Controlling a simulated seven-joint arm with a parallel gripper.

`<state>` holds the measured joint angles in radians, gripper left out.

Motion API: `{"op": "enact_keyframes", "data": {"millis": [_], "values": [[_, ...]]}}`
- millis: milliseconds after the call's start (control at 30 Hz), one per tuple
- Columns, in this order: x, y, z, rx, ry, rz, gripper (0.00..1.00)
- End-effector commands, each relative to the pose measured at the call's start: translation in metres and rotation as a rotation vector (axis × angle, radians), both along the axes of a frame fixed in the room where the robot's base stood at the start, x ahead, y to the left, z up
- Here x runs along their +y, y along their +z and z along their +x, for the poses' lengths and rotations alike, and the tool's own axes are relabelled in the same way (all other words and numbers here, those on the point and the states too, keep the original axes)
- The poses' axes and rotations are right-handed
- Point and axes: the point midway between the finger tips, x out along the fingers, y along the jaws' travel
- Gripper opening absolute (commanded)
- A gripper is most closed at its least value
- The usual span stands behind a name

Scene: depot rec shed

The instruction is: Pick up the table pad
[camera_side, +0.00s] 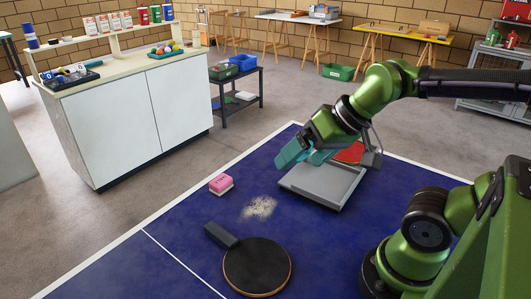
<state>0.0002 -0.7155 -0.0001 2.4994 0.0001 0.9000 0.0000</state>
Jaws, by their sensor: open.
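The pink and white block (221,184), which looks like the table pad, lies on the blue table tennis table (190,235) near its white-lined left edge. Dark lettering on its side is too small to read. My gripper (302,157), with teal fingers, is open and empty. It is up and to the right of the pad in the picture, apart from it, in front of the far part of a grey tray.
The grey tray (312,188) sits on the table, with a red paddle (351,153) partly hidden behind my gripper. Pale powder (260,207) lies right of the pad. A black paddle (257,267) lies nearer the camera. A white cabinet (125,125) stands beyond the table.

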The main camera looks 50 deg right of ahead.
Motion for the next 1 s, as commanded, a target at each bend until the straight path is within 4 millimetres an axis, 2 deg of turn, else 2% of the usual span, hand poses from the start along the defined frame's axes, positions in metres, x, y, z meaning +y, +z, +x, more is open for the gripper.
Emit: {"op": "enact_keyframes", "data": {"millis": [33, 167, 333, 467, 600, 800, 900, 1000], "values": [[0.0, -0.007, 0.005, 0.036, -0.002, 0.0, 0.98], [-0.004, -0.009, 0.036, 0.114, 0.0, -0.012, 0.98], [-0.01, -0.009, 0.096, 0.228, 0.039, -0.056, 0.98], [-0.017, -0.018, 0.144, 0.313, 0.083, -0.098, 0.98], [-0.026, -0.038, 0.196, 0.402, 0.139, -0.147, 0.98], [-0.039, -0.075, 0.262, 0.515, 0.228, -0.217, 0.98], [-0.044, -0.086, 0.285, 0.547, 0.27, -0.246, 0.98], [-0.048, -0.082, 0.298, 0.553, 0.3, -0.268, 0.98]]}}
